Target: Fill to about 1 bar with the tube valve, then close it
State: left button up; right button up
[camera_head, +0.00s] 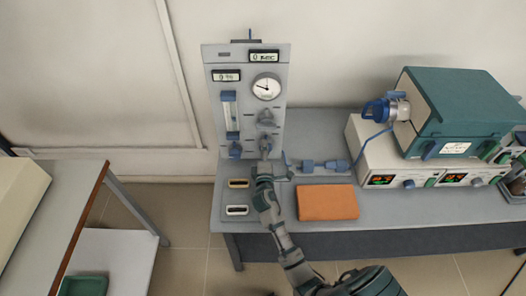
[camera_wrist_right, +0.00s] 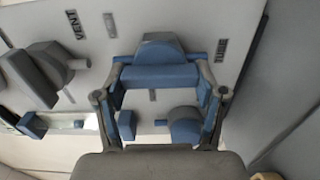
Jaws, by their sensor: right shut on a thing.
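The grey gas panel (camera_head: 247,65) stands upright at the back of the bench, with a round dial gauge (camera_head: 266,87), a flow tube (camera_head: 229,112) and two small displays. The gauge needle points to the upper left; its scale is too small to read. My right gripper (camera_head: 265,160) reaches the panel's lower right. In the right wrist view, the gripper (camera_wrist_right: 160,85) is shut on the blue tube valve handle (camera_wrist_right: 158,76), beside the TUBE label (camera_wrist_right: 221,50). The grey vent valve (camera_wrist_right: 38,72) is to the left, apart from the fingers. My left gripper is not in view.
An orange block (camera_head: 328,202) lies on the grey bench (camera_head: 390,215) right of my right arm. A blue fitting (camera_head: 322,166) lies behind it. A teal furnace (camera_head: 460,105) stands on control units (camera_head: 385,160) at the right. A separate table stands at the left.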

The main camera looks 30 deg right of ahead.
jog(key=shift+s+d+f, duration=0.1)
jog(key=shift+d+f, duration=0.05)
jog(key=shift+f, duration=0.2)
jog(key=o, duration=1)
jog(key=shift+o, duration=0.8)
jog(key=shift+s+r, duration=0.15)
jog(key=shift+d, duration=0.1)
jog(key=v, duration=1.2)
